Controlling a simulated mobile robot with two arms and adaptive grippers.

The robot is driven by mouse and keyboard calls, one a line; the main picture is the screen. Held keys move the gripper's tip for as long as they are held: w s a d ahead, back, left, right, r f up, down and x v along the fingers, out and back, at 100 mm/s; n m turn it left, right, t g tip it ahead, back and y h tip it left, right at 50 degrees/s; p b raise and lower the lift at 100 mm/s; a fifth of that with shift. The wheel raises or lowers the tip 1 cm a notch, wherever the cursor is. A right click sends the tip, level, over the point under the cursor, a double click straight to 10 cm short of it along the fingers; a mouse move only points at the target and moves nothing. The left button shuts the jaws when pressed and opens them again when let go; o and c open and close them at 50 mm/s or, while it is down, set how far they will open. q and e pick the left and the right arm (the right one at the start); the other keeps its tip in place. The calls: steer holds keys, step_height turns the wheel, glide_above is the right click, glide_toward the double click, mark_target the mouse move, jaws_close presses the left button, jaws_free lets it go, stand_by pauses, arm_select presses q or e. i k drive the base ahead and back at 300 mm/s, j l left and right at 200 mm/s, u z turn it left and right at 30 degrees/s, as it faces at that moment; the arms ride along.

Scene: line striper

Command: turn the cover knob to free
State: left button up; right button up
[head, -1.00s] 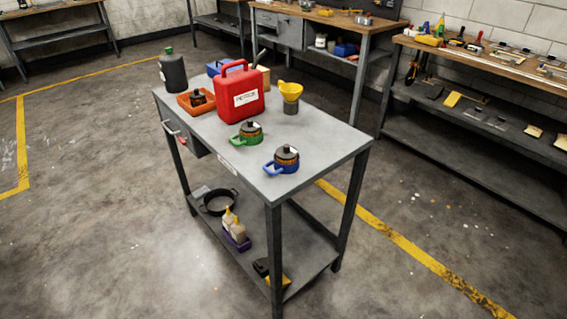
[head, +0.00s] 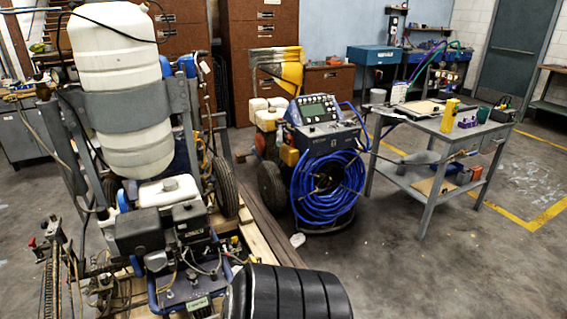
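The line striper (head: 160,235) stands at the left in the head view, with a large white tank (head: 115,60) strapped upright on its frame. Its engine, with a black cover (head: 140,232) and a white cap-like part (head: 168,190), sits low at the front. A black ribbed seat (head: 288,295) shows at the bottom edge. I cannot make out which part is the cover knob; it may be hidden or too small to tell. Neither of my grippers is in view.
A machine with a coiled blue hose (head: 328,188) and control panel stands in the middle. A grey table (head: 428,128) with small items is to its right. Brown cabinets (head: 262,50) line the back. Open floor (head: 400,270) lies at the lower right.

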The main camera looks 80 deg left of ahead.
mark_target(187, 204)
steer(key=u, duration=3.45)
